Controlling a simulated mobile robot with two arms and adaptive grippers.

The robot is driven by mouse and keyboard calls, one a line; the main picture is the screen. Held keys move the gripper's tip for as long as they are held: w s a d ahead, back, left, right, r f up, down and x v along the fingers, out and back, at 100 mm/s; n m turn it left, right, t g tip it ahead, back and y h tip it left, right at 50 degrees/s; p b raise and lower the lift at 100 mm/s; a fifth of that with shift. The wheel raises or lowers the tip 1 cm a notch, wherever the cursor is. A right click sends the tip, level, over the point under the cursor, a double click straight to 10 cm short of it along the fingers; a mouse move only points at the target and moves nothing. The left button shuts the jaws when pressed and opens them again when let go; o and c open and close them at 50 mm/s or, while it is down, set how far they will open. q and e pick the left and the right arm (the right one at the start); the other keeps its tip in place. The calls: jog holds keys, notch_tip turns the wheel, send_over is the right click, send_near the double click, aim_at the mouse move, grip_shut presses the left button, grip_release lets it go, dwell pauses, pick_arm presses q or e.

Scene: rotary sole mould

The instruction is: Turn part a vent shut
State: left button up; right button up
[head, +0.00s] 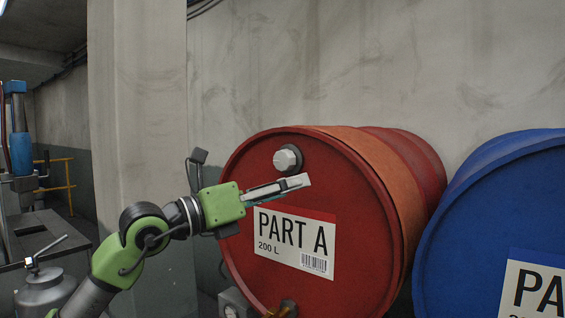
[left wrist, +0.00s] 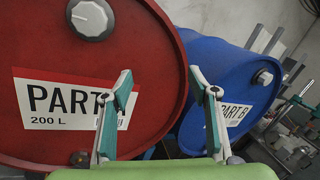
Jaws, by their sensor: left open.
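The red PART A drum (head: 345,175) lies on its side with its lid facing me. Its vent, a pale grey knob (head: 287,159) on a dark round base, sits near the top of the lid. In the left wrist view the vent (left wrist: 92,18) is at the upper left, cut slightly by the frame edge. My left gripper (head: 305,182) is in front of the lid, just below and right of the vent, apart from it. In the left wrist view its two fingers (left wrist: 160,90) are spread with nothing between them. My right gripper is in neither view.
A blue PART B drum (head: 500,220) lies close to the right, with its own knob (left wrist: 264,77). A dark fitting (head: 287,308) is at the red lid's bottom. A concrete pillar (head: 138,110) and a metal can (head: 45,292) stand left.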

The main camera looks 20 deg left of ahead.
aim_at(281, 161)
pick_arm(q)
jog(key=w+a+r+n+t+y, duration=0.1)
jog(key=a+r+n+t+y, duration=0.15)
jog(key=a+y, duration=0.5)
jog(key=shift+m+g+h, duration=0.35)
jog(key=shift+h, duration=0.5)
jog(key=p+x, duration=0.2)
jog(key=x, duration=0.2)
jog(key=a+p+x, duration=0.1)
jog(key=p+x, duration=0.1)
jog(key=x, duration=0.2)
jog(key=a+r+p+x, duration=0.1)
jog(key=p+x, duration=0.2)
jog(key=x, duration=0.1)
jog(key=shift+w+d, duration=0.1)
jog(key=shift+w, duration=0.65)
jog(key=shift+w+d+f, duration=0.1)
jog(key=shift+w+d, duration=0.05)
jog(key=shift+w, duration=0.25)
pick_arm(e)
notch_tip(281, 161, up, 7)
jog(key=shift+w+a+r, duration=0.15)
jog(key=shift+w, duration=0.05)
pick_arm(q)
jog(key=c, duration=1.1)
